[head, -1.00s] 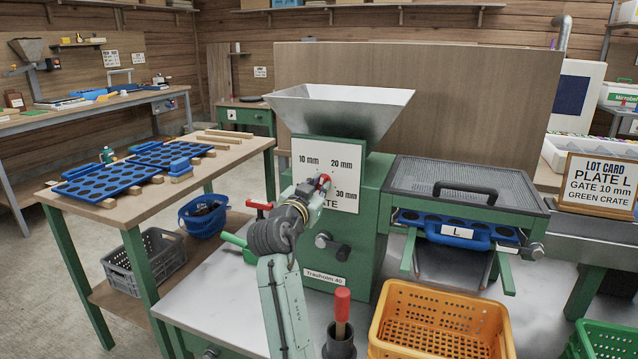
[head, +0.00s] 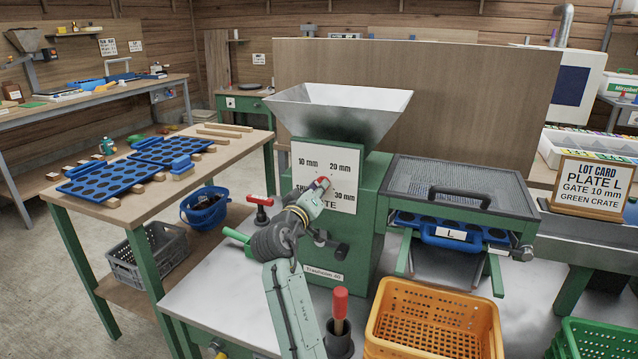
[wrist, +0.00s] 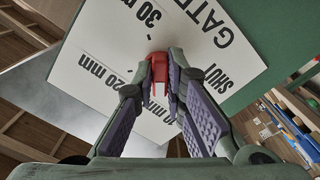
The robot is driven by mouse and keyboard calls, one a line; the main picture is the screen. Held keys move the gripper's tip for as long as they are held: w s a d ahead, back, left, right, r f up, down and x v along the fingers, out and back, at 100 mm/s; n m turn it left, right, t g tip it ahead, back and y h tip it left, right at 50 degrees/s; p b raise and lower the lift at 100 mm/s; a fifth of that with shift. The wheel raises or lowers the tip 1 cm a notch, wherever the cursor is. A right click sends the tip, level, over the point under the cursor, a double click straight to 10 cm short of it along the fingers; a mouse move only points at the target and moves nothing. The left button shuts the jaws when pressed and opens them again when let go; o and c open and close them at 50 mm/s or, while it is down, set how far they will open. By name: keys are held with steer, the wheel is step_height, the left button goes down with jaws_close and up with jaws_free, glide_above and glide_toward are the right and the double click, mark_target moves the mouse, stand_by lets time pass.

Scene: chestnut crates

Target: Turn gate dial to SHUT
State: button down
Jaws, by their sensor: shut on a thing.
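The red gate dial (wrist: 158,72) sits on a white plate (head: 350,178) on the front of the green machine (head: 373,190). The plate reads 10 mm, 20 mm, 30 mm and SHUT; it fills much of the wrist view (wrist: 105,50). My gripper (wrist: 159,80) is shut on the dial, one finger on each side. In the head view the dial's red tip (head: 323,182) shows just beyond the fingers, and my gripper partly covers the SHUT label. I cannot tell for sure which mark the dial points at.
A grey hopper (head: 340,105) tops the machine. A red-handled lever (head: 260,202) stands left of my wrist, and a red-handled tool (head: 340,305) stands in a dark holder in front. An orange crate (head: 430,345) and a green crate (head: 600,345) are at the front right.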

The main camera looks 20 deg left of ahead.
steer(key=shift+r+n+p, duration=0.15)
steer(key=shift+n+p, duration=1.15)
steer(key=shift+n, duration=1.3)
steer(key=shift+r+n+p, duration=0.15)
steer(key=shift+n+p, duration=1.15)
steer(key=shift+n, duration=1.3)
steer(key=shift+r+n+p, duration=0.15)
steer(key=shift+n+p, duration=1.15)
steer(key=shift+n, duration=1.3)
steer(key=c, duration=1.7)
jaws_free()
steer(key=shift+f, duration=0.1)
steer(key=shift+o, duration=0.3)
steer(key=shift+w+f, duration=0.1)
steer(key=shift+f, duration=0.05)
